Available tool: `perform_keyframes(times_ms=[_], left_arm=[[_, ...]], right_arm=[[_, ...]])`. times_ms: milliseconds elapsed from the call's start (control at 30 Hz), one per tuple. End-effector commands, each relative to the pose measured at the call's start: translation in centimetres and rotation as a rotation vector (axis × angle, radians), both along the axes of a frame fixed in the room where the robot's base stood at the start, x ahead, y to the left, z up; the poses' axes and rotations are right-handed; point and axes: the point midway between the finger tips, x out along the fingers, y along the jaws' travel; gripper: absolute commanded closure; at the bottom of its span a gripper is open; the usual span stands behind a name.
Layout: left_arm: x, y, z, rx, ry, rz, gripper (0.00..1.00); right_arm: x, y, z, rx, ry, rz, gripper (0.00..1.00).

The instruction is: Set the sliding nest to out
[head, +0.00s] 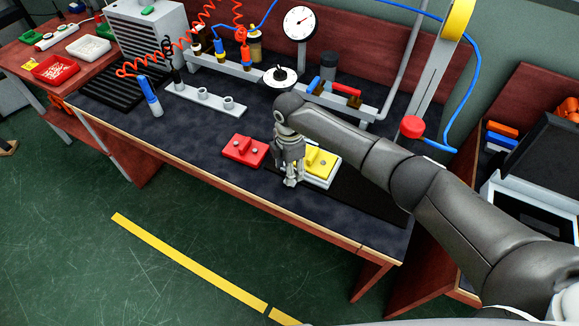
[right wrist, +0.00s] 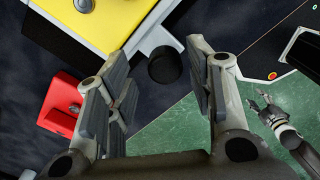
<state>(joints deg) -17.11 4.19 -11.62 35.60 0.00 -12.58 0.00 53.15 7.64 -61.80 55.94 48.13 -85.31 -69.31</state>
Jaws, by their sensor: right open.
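The sliding nest, a white base (head: 331,177) under a yellow block (head: 321,160), sits near the bench's front edge. The right wrist view shows its yellow top (right wrist: 108,18), its white edge (right wrist: 152,38) and a black round knob (right wrist: 165,65) on its projecting end. My right gripper (head: 291,183) is at the nest's left front in the head view. In the right wrist view its open fingers (right wrist: 160,58) have the knob between them in the picture; contact is not visible. What seems to be my left gripper (right wrist: 268,112) shows small over the floor, its jaws unclear.
A red block (head: 244,151) stands just left of the nest and also shows beside a finger in the right wrist view (right wrist: 62,103). A grey holder rail (head: 205,99), a dial gauge (head: 299,23) and a red button (head: 412,127) stand farther back. The front left bench top is clear.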

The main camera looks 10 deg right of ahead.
Motion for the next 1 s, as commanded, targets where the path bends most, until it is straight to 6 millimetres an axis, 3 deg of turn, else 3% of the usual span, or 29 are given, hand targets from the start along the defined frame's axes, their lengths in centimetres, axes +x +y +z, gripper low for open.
perform_keyframes(times_ms=[67,233,700,1000], left_arm=[[-0.6,0.9,0.0,0.01,0.008,0.0,0.51],[-0.4,0.8,0.0,0.009,0.006,0.001,0.51],[-0.2,0.6,0.0,0.008,0.003,0.001,0.51],[-0.2,0.6,0.0,0.008,0.002,0.001,0.51]], right_arm=[[0.0,0.0,0.1,0.0,0.001,0.0,0.51],[0.0,0.0,1.7,0.0,-0.001,0.001,0.51],[0.1,0.0,10.7,0.0,-0.002,0.001,0.51],[0.0,0.0,12.0,0.0,0.0,0.0,0.51]])
